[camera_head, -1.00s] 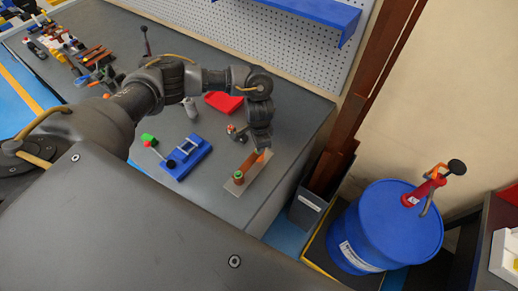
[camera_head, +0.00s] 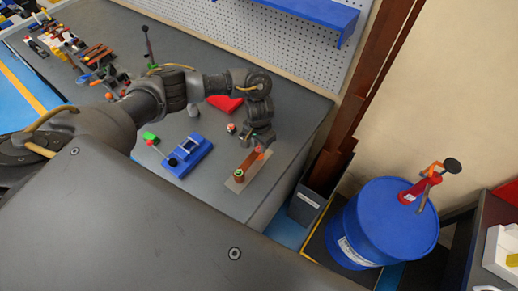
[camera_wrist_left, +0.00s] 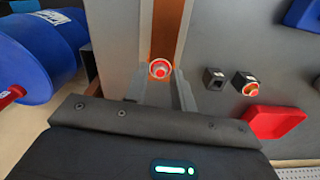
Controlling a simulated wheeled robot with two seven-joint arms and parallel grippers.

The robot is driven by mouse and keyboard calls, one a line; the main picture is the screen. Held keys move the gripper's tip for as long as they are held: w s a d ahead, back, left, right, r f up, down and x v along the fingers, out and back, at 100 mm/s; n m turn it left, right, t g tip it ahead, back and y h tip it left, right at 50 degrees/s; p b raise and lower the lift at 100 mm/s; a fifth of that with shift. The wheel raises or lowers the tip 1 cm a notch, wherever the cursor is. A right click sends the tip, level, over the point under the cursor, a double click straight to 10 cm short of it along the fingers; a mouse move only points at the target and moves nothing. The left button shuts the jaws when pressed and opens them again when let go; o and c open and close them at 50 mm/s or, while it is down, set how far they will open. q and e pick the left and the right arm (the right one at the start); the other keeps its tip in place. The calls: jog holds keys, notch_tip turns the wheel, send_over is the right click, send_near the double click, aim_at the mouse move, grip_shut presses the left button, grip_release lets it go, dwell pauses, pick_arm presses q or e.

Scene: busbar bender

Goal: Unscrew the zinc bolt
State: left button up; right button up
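A bolt with a red ring and a pale centre (camera_wrist_left: 159,69) sits on the copper strip (camera_wrist_left: 168,28) in the left wrist view. I cannot tell whether it is zinc. My left gripper (camera_wrist_left: 159,80) is open, its two fingers apart on either side of this bolt; whether they touch it is unclear. In the head view, my left gripper (camera_head: 258,147) hangs at the far end of the copper strip (camera_head: 247,163), hiding part of that end. A second bolt with a greenish top (camera_head: 239,175) stands at the strip's near end. My right gripper is not in view.
A blue bender (camera_head: 188,156) stands left of the strip. A red tray (camera_head: 225,103) lies behind. Two small dark blocks (camera_wrist_left: 214,78) (camera_wrist_left: 246,84) sit beside the strip, one red-ringed. A blue drum (camera_head: 383,225) stands off the table's right edge. Tools fill the far left.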

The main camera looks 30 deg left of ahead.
pick_arm(q)
jog(key=m, duration=0.5)
jog(key=shift+m, duration=0.3)
jog(key=shift+f, duration=0.1)
jog(key=m+b, duration=0.1)
jog(key=m, duration=0.4)
jog(key=shift+a+m+b, duration=0.1)
jog(key=shift+m+b, duration=0.25)
jog(key=shift+m, duration=0.05)
jog(key=shift+f+m+b, duration=0.1)
jog(key=shift+m+b, duration=0.4)
jog(key=shift+m, duration=0.6)
jog(key=m, duration=0.3)
jog(key=shift+m, duration=0.3)
